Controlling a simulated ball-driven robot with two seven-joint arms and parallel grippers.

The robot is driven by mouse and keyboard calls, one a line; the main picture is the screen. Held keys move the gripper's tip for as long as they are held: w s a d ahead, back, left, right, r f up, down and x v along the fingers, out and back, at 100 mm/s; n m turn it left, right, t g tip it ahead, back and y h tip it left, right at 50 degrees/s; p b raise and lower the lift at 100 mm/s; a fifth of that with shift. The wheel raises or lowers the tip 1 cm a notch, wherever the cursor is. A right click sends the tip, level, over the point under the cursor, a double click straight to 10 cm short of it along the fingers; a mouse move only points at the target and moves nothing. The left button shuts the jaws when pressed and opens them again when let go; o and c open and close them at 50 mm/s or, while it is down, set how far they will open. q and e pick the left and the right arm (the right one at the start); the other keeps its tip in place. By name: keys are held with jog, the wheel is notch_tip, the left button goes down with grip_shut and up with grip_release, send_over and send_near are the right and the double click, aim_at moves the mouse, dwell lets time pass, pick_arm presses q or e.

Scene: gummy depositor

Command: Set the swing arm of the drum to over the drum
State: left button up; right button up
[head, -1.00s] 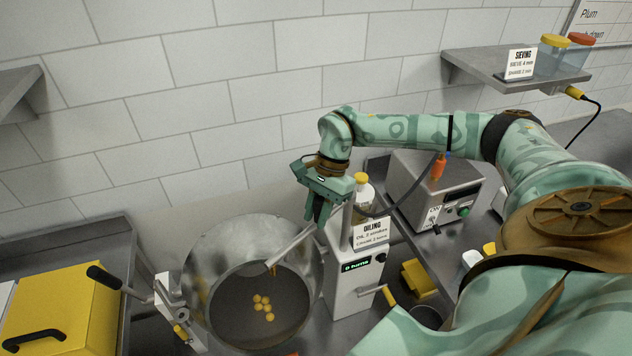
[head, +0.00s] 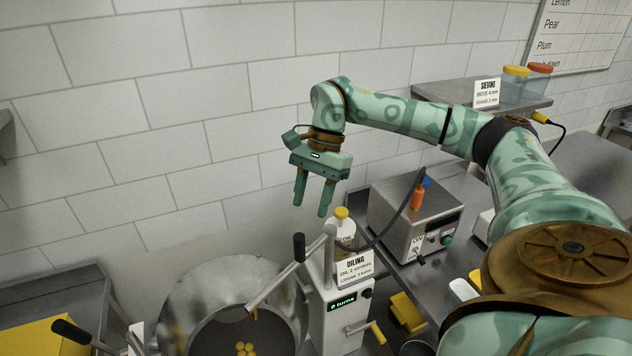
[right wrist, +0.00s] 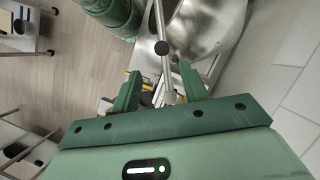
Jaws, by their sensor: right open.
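The swing arm (head: 272,285) is a grey bar on an upright post beside the drum. It slants down to the left, and its tip is over the mouth of the steel drum (head: 185,290). A black-knobbed handle (head: 299,247) stands up from the bar. My right gripper (head: 311,212) is open and empty, above the handle and apart from it in the head view. In the right wrist view the black knob (right wrist: 162,47) shows beyond the open fingers (right wrist: 160,88), with the bar and drum (right wrist: 208,30) behind it. My left gripper is not in view.
The oiling unit (head: 340,322) with its sign and a yellow-capped bottle (head: 342,228) stands right of the drum. A grey box (head: 415,215) with an orange-handled tool is farther right. Several yellow gummies (head: 245,348) lie in the drum. The wall is behind.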

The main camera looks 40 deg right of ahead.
jog(key=v, duration=0.4)
jog(key=shift+r, duration=0.15)
jog(key=shift+a, duration=0.1)
